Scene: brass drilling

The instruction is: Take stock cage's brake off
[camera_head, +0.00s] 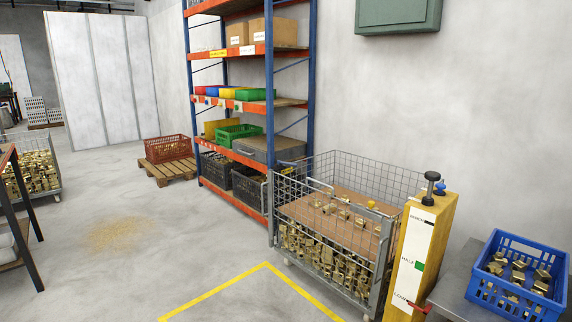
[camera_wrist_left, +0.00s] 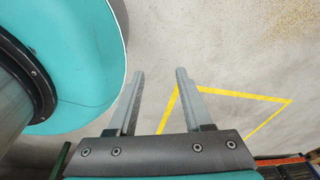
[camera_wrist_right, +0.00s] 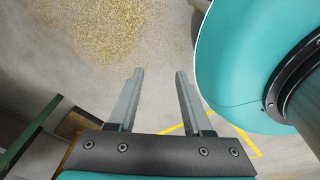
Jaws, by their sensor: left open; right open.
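The stock cage (camera_head: 330,222) is a grey wire-mesh cage on castors, to the right of centre in the head view. Brass parts fill it behind the mesh, and a brown board with a few brass pieces lies on top of them. I cannot make out its brake in any view. My left gripper (camera_wrist_left: 158,75) is open and empty over the floor in the left wrist view. My right gripper (camera_wrist_right: 158,73) is open and empty over the floor in the right wrist view. Neither gripper shows in the head view.
A yellow post (camera_head: 436,240) with level marks stands right of the cage, beside a blue crate (camera_head: 497,302) of brass parts. A shelf rack (camera_head: 311,80) stands behind. Another mesh cage (camera_head: 56,165) is at left. Open floor with yellow tape (camera_head: 215,291) lies in front.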

